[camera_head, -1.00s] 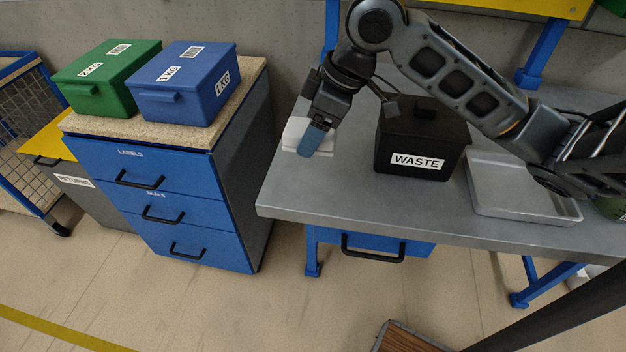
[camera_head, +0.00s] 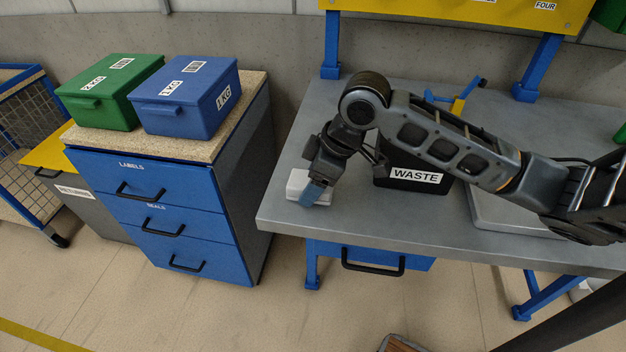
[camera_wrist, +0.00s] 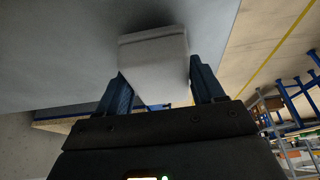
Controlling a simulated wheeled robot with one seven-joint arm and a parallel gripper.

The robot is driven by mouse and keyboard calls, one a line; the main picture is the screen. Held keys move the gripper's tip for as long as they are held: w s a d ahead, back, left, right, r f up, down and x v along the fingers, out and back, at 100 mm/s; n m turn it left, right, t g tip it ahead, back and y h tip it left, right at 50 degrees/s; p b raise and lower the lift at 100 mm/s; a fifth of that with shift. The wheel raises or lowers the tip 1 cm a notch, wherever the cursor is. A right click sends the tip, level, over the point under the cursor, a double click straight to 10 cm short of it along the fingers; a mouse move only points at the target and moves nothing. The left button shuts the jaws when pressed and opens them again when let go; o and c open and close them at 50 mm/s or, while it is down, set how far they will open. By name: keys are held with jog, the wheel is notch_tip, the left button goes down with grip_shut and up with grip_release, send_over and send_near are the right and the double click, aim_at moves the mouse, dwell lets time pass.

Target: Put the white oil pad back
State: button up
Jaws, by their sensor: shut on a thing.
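The white oil pad (camera_head: 298,184) is a pale block at the left end of the grey workbench (camera_head: 350,215). My gripper (camera_head: 313,192) points down with its blue fingers at the pad. In the wrist view the pad (camera_wrist: 155,55) sits between the two blue fingers of my gripper (camera_wrist: 160,88), which is shut on it. The pad is at or just above the bench top; I cannot tell whether it touches. My fingers hide part of it.
The black WASTE bin (camera_head: 415,178) stands right of my gripper, partly behind my arm. A grey tray (camera_head: 490,210) is further right. A blue drawer cabinet (camera_head: 165,220) with green (camera_head: 110,92) and blue (camera_head: 187,98) boxes stands left, across a gap.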

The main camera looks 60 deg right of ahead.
jog(key=shift+f+b, duration=0.6)
